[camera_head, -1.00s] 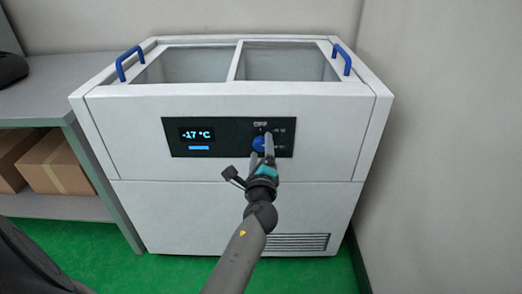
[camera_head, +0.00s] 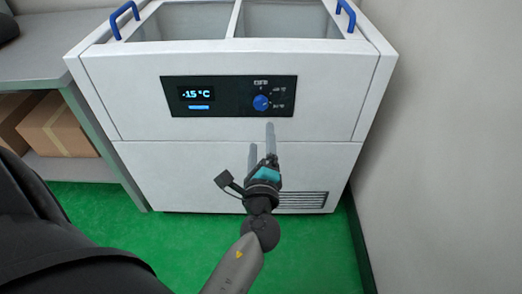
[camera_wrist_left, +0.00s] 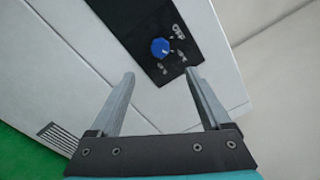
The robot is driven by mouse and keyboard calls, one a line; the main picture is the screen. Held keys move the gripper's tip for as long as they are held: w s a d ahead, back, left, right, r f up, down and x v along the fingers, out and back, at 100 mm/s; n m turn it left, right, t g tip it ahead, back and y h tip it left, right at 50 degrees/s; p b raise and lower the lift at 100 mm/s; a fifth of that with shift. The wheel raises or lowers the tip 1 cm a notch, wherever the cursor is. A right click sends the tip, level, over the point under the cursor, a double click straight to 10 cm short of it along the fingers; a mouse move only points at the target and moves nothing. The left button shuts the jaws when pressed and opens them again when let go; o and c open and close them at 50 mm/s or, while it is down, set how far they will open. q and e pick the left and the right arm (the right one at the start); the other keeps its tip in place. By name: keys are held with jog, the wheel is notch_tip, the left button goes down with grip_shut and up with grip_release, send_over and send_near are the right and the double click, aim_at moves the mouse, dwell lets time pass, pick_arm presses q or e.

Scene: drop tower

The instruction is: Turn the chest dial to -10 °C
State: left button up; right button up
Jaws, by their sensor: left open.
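The chest (camera_head: 130,118) is a white freezer with a black control panel (camera_head: 227,104) on its front. The blue dial (camera_head: 261,103) sits at the right of the panel, and the display (camera_head: 196,93) reads -15 °C. My left gripper (camera_head: 261,136) is open and empty, below and in front of the dial, apart from it. In the left wrist view the dial (camera_wrist_left: 160,47) lies ahead of and between the two spread fingers (camera_wrist_left: 160,72), near the panel's printed marks. My right gripper is not in view.
Two blue handles (camera_head: 124,20) stand at the chest's top corners, beside glass lids. A grey shelf (camera_head: 60,62) with cardboard boxes (camera_head: 58,128) is at the left. A plain wall (camera_head: 450,130) is close on the right. The green floor is clear in front.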

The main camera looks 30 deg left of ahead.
pick_arm(q)
jog(key=shift+v, duration=1.5)
